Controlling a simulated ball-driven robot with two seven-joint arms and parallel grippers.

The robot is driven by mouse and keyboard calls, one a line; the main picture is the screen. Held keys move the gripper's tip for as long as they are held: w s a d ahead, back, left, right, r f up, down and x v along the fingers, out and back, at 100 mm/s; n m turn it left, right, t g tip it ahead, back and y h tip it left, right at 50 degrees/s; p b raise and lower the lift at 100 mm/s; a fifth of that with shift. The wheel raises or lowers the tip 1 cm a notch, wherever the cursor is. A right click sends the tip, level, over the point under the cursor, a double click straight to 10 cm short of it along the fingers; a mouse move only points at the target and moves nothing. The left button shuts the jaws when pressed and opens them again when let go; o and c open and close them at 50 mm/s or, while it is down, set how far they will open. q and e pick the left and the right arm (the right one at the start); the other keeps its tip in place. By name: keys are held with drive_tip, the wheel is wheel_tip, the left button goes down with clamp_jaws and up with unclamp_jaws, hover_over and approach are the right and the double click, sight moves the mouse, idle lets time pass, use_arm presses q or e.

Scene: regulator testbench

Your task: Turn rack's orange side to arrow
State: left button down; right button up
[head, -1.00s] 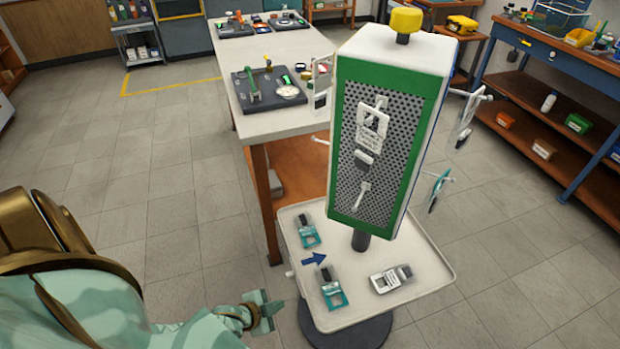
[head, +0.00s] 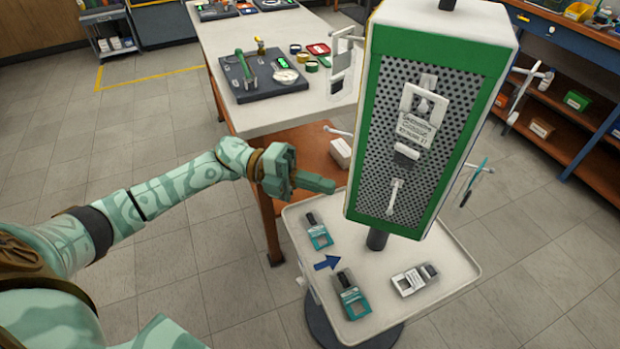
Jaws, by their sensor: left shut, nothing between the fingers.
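The rack (head: 436,120) is a tall white post-mounted box with perforated panels, standing on a pole above a white tray (head: 452,250). Its green-framed side faces me, with a white tool and tags hung on it. No orange side shows. A blue arrow (head: 327,263) is marked on the tray, left of the pole, pointing right toward it. My left gripper (head: 325,185) is shut and empty, just left of the rack's lower left edge, above the tray; I cannot tell whether it touches the rack. My right gripper is not in view.
Two teal devices (head: 319,232) (head: 351,295) and a grey-white device (head: 414,280) lie on the tray. Hooks with hung tools stick out from the rack's sides. A white-topped table (head: 225,50) stands behind left. The floor at left is clear.

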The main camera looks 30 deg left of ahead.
use_arm(q)
drive_tip(key=w+d, duration=0.1)
drive_tip(key=d, duration=0.8)
drive_tip(key=shift+d, duration=0.2)
drive_tip(key=shift+w, duration=0.1)
drive_tip(key=shift+d, duration=0.1)
